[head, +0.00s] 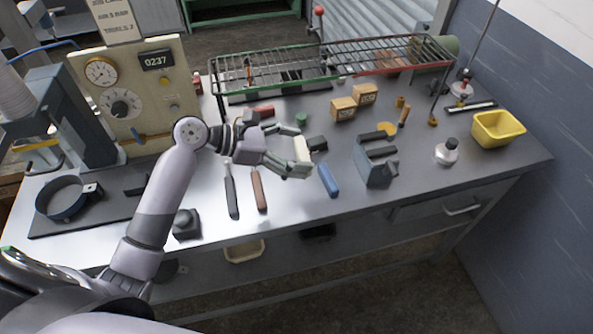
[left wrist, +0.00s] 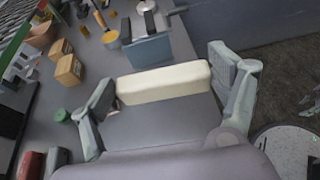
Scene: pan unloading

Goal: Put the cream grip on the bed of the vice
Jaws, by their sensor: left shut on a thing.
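My left gripper (head: 298,152) is shut on the cream grip (head: 302,149) and holds it above the bench. In the left wrist view the cream grip (left wrist: 163,84) is a pale bar spanning the space between the two fingers of my left gripper (left wrist: 168,92). The blue-grey vice (head: 376,170) stands on the bench to the right of the gripper, apart from it. The vice (left wrist: 147,52) also shows beyond the grip in the left wrist view; the grip hides part of the view toward it. My right gripper is not in view.
A blue grip (head: 328,180) lies between gripper and vice. A black block (head: 317,144) sits behind it. A yellow bin (head: 497,128) stands far right. The front right bench is clear.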

